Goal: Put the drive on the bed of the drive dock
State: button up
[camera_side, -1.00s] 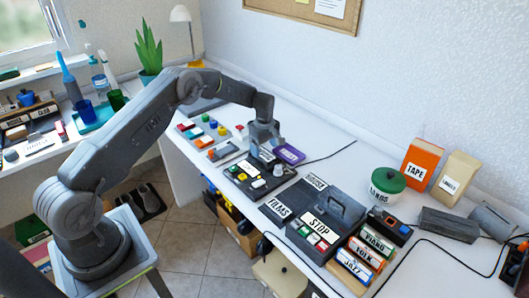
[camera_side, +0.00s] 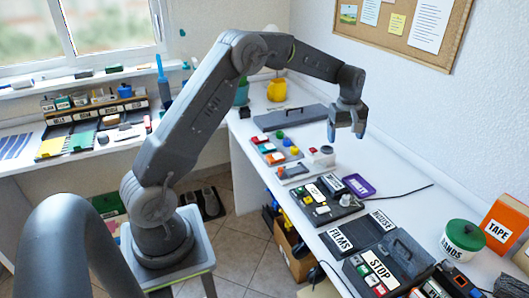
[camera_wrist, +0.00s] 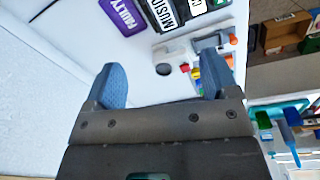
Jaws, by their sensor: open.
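My gripper (camera_side: 346,130) is open and empty, raised above the back of the white desk. In the wrist view its two blue fingertips (camera_wrist: 163,75) stand apart with nothing between them. A black block with a white MUSIC label (camera_side: 332,183), seemingly the drive, sits on a black unit with pale knobs (camera_side: 345,201), seemingly the drive dock. The block also shows at the top of the wrist view (camera_wrist: 166,13). Another white label (camera_side: 313,191) is beside it. I cannot tell how squarely the block sits. My gripper is well clear of both.
A purple FAULTY tray (camera_side: 359,185) lies behind the unit. FILMS (camera_side: 341,237) and STOP (camera_side: 377,268) pieces are nearer the front right. Coloured blocks (camera_side: 278,148) and a small device with a red button (camera_side: 321,155) lie to the left.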

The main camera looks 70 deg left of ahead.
jog(key=s+d+r+m+t, duration=0.2)
jog(key=s+d+r+m, duration=0.6)
jog(key=s+r, duration=0.65)
jog(key=s+d+f+m+t, duration=0.1)
jog(key=s+d+m, duration=0.2)
jog(key=s, duration=0.6)
jog(key=s+d+f+m+t, duration=0.1)
jog(key=s+d+m, duration=0.2)
jog(key=s, duration=0.7)
jog(key=shift+s+d+f+m+t, duration=0.15)
jog(key=shift+d+f+m+t, duration=0.15)
jog(key=shift+m, duration=0.1)
jog(key=shift+c, duration=0.5)
